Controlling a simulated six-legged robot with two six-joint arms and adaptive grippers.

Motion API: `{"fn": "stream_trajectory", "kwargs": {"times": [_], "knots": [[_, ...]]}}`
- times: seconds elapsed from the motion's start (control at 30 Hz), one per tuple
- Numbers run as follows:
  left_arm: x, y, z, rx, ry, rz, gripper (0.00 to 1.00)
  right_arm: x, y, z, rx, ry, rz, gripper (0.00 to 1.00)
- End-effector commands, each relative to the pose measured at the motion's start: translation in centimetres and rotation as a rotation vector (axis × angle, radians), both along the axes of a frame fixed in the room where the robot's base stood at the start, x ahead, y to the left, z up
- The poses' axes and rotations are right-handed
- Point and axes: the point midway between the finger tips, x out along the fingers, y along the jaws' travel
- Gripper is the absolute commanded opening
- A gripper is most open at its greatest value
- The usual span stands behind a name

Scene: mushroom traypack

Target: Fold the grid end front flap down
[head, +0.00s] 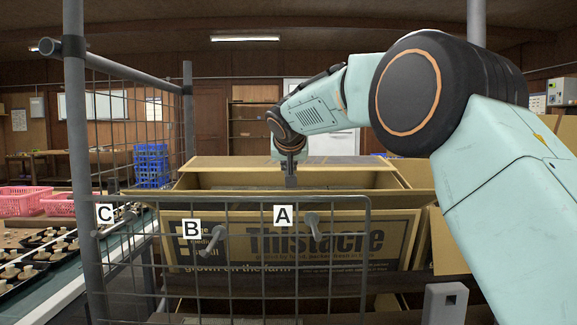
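An open cardboard box (408,240) with large "Thistacre" print stands behind a wire grid (250,288). Its near flap (160,196) shows as a pale strip along the front top edge, sloping outward toward the grid. The far flap (215,162) stands raised at the back of the opening. My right arm comes in from the right, and its gripper (291,181) points down over the box opening, close behind the near flap; I cannot tell whether it touches. Its fingers look like one narrow dark shape, nothing visible in them. My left gripper is not in view.
Grey hooks labelled A (283,215), B (190,229) and C (105,214) are on the grid frame. A grey post and side mesh (112,130) rise at the left. Beyond are black mushroom trays (35,262), pink baskets (22,198) and blue crates (150,165).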

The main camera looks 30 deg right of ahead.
Motion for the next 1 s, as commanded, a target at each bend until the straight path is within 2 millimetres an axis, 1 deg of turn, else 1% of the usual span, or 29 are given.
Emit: {"fn": "stream_trajectory", "kwargs": {"times": [0.03,0.1,0.3,0.8,1.0], "knots": [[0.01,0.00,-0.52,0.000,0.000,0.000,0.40,0.04,-0.01,-0.56,0.000,0.000,0.000,0.00],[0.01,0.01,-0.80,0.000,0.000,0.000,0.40,0.08,-0.02,-0.86,0.000,0.000,0.000,0.00],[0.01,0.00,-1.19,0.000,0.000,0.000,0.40,0.08,-0.04,-1.31,0.000,0.000,0.000,0.00],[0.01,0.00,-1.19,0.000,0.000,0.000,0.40,-0.09,0.06,-1.35,0.001,0.000,-0.001,0.00],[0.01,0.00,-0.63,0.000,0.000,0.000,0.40,0.21,-0.08,-1.17,0.000,0.001,0.000,0.00]]}}
